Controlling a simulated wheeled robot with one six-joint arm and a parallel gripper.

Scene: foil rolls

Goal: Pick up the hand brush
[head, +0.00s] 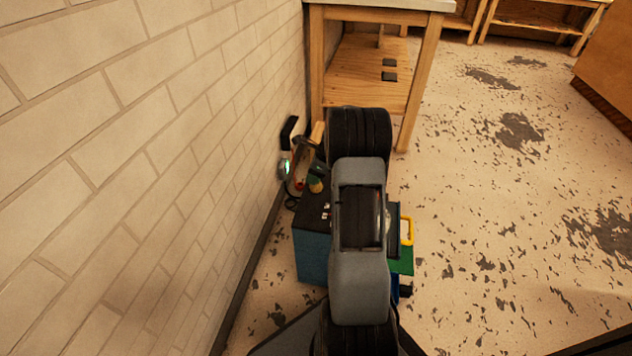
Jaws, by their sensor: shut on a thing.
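My arm (360,240) rises up the middle of the picture and covers much of the scene beneath it. My gripper's fingertips are hidden behind the arm, so I cannot see what is between them. I cannot pick out the hand brush for certain. To the right of the arm, a yellow handle-like loop (407,231), a green piece (405,262) and small blue and black parts stick out from behind it. I cannot tell what these belong to.
A blue box with a dark top (311,250) stands left of my arm near the brick wall (130,150). Tool-like items (301,165) cluster behind it. A wooden workbench (372,75) stands beyond. The worn floor (500,230) at right is free.

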